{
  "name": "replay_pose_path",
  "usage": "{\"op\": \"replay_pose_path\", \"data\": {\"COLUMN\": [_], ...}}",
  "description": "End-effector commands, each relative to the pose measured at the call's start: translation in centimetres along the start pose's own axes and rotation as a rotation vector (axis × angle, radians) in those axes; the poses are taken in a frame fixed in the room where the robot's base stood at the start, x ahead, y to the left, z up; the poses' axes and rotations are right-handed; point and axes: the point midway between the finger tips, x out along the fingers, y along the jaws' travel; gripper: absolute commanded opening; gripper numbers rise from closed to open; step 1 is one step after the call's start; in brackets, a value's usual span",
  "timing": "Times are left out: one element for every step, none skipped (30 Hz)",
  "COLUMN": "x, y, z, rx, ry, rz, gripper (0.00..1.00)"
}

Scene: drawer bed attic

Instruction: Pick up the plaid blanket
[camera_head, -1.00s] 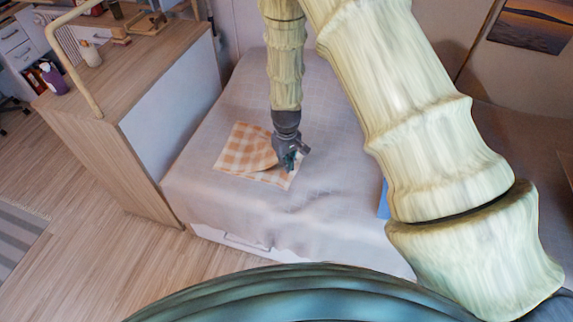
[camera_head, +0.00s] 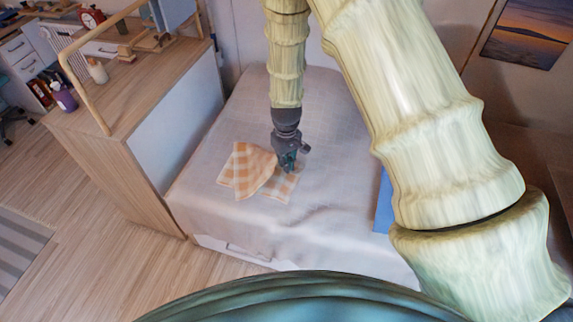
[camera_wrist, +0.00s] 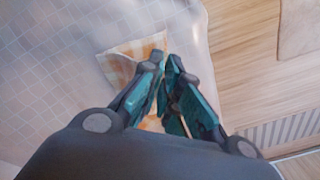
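The plaid blanket (camera_head: 252,172), orange and white checked, lies on the bed's pale cover. Its left part is bunched into a raised fold and a flatter part lies to the right. My gripper (camera_head: 289,163) is low over its right side, touching the cloth. In the wrist view the blanket (camera_wrist: 145,46) shows beyond and between the fingers. The fingers of my gripper (camera_wrist: 166,70) are drawn close together with cloth between them. The exact grip at the tips is partly hidden.
The bed (camera_head: 330,105) has free room around the blanket. A blue item (camera_head: 384,205) lies at its right, partly behind my arm. A wooden cabinet (camera_head: 130,130) with a rail stands to the left, holding bottles and a red clock (camera_head: 92,17). Wood floor is open at lower left.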

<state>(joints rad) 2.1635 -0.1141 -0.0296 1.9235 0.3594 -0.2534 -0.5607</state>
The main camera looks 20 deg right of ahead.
Motion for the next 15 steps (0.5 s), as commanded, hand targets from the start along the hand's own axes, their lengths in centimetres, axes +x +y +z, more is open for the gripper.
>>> {"op": "replay_pose_path", "data": {"x": [-0.4,-0.5,-0.6,-0.8,-1.0,-1.5,-2.0,-2.5,-3.1,-3.7,-4.2,-4.8,-5.3,-5.8,-6.5], "y": [0.0,0.0,0.0,0.0,0.0,0.0,0.0,0.0,0.0,0.0,0.0,0.0,0.0,0.0,0.0], "z": [0.0,0.0,0.0,0.0,0.0,0.0,0.0,0.0,0.0,0.0,0.0,0.0,0.0,0.0,0.0], "rx": [0.000,0.000,0.000,-0.001,-0.001,-0.001,-0.001,-0.002,-0.002,-0.001,-0.001,0.000,0.000,0.000,-0.001], "ry": [-0.001,-0.001,-0.001,0.000,0.000,0.000,0.000,0.001,0.001,0.000,0.000,0.000,0.000,0.001,0.001], "rz": [0.000,0.000,0.000,0.000,0.000,0.000,0.000,0.000,0.000,0.000,0.000,0.000,0.000,0.000,0.000], "gripper": [0.00,0.00,0.00,0.00,0.00,0.00,0.00,0.00,0.00,0.00,0.00,0.00,0.00,0.00,0.00]}}
